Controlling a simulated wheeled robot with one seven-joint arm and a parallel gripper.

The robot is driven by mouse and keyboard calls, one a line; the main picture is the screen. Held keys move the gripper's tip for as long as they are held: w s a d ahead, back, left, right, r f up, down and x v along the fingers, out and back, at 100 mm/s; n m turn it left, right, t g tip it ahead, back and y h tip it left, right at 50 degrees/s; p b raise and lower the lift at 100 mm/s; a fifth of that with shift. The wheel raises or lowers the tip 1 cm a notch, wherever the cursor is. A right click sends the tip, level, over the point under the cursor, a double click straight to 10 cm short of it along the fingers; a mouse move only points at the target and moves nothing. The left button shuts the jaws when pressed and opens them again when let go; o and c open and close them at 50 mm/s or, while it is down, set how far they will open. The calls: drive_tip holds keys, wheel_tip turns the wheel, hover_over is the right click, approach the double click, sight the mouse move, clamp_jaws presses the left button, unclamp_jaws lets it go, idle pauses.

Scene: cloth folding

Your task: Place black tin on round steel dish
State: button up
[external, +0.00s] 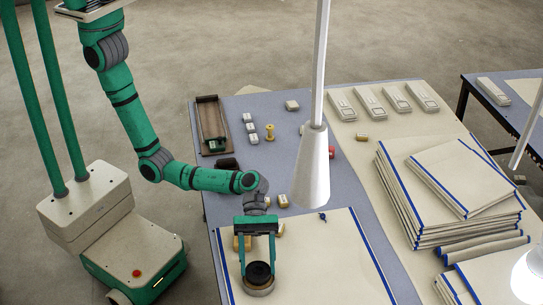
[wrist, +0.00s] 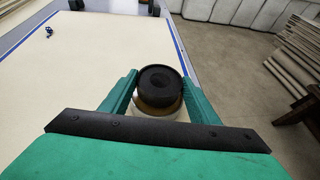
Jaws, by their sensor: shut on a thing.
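The black tin (external: 258,270) is round and dark with a recessed top. It is between the two fingers of my gripper (wrist: 159,77), which is shut on it, over the near part of the cream cloth. In the wrist view the tin (wrist: 160,88) is upright between the green fingertips. A round, pale metallic rim, which looks like the steel dish (external: 260,292), shows directly under the tin. In the wrist view a brownish-pale rim (wrist: 160,112) shows below it. I cannot tell whether the tin touches the dish or is just above it.
The blue-edged cream cloth (external: 330,265) lies flat around the dish, with open room to the right. Small blocks (external: 281,200) lie behind my gripper. A white hanging lamp (external: 313,170) is near the middle. Stacked folded cloths (external: 450,185) stand at right, and a brown tray (external: 212,125) at back left.

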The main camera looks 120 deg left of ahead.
drive_tip(key=shift+f, duration=0.3)
drive_tip(key=o, duration=1.3)
drive_tip(key=shift+r, duration=0.1)
drive_tip(key=shift+s+a+r, duration=0.1)
drive_tip(key=shift+a+r, duration=0.05)
drive_tip(key=shift+a, duration=0.05)
drive_tip(key=v, duration=1.1)
drive_tip(key=shift+s+a, duration=0.2)
